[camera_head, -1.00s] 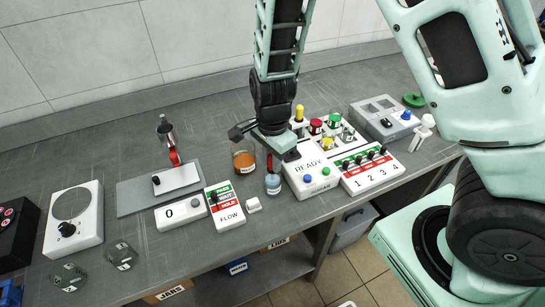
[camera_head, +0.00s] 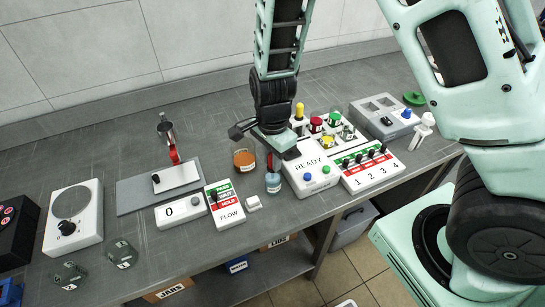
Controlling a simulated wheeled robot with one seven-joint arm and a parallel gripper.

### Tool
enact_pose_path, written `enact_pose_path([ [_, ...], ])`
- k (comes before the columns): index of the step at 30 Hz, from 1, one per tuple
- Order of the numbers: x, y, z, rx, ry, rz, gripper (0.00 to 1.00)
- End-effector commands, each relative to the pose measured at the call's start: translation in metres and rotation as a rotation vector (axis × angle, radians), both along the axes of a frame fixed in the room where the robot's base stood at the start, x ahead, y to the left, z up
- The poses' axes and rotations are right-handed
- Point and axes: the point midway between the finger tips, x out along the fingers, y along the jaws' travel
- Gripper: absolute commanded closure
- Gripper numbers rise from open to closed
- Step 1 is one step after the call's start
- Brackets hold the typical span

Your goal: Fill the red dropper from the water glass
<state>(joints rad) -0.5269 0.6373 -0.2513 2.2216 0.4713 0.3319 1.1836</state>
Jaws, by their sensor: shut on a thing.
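My gripper (camera_head: 272,150) points down over the work table and is shut on the red dropper (camera_head: 269,162). Only a thin red part of the dropper shows below my gripper; the rest is hidden by the fingers or too small to make out. The water glass (camera_head: 273,184) is a small vessel of blue liquid with a white label, standing directly below the dropper. The dropper's lower end is at the glass's mouth; I cannot tell whether its tip is in the water.
An orange jar (camera_head: 244,160) stands just left of my gripper. The READY box (camera_head: 309,173) is close on the right, with several coloured-capped vessels behind it. The FLOW box (camera_head: 225,205) and a small white block (camera_head: 254,203) are front left. Bare table lies at the far left (camera_head: 85,160).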

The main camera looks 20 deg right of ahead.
Motion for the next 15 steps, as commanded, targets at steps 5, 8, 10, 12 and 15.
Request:
enact_pose_path([
  [5,0.0,0.0,0.0,0.0,0.0,0.0,1.0],
  [8,0.0,0.0,0.0,0.0,0.0,0.0,1.0],
  [10,0.0,0.0,0.0003,0.0,0.0,0.0,1.0],
  [12,0.0,0.0,0.0018,0.0,0.0,0.0,1.0],
  [15,0.0001,0.0,0.0069,0.0,0.0,0.0,1.0],
])
